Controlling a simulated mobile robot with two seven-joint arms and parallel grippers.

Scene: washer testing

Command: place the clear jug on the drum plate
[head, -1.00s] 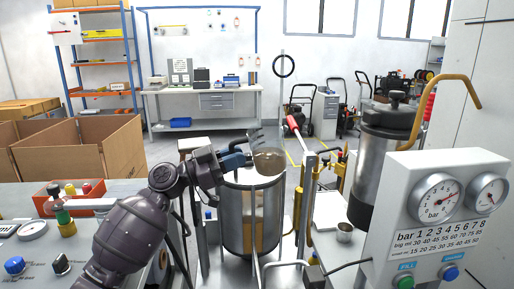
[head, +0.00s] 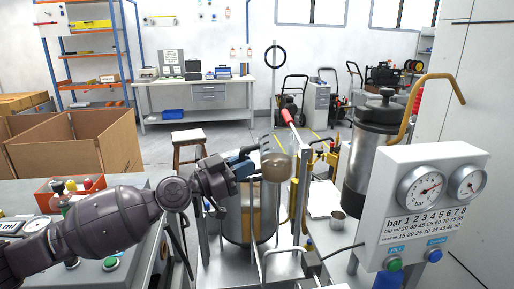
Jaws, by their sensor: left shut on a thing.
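My left gripper (head: 244,166) comes in from the left and is shut on the clear jug (head: 276,168). The jug is see-through with a brownish tint and shows just right of the fingers, partly covered by them. It is held at the upper right of the metal drum (head: 237,222), near its rim. I cannot tell whether it touches the drum. The drum is an upright shiny cylinder with a tan patch showing on its front. The drum plate cannot be made out apart from the drum. My right gripper is not in view.
A post with a red-handled lever (head: 291,130) stands close right of the jug. Further right are a tall metal canister (head: 368,165), a small metal cup (head: 338,219) and a gauge box (head: 437,205). A stool (head: 188,139) and cardboard boxes (head: 85,145) stand behind left.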

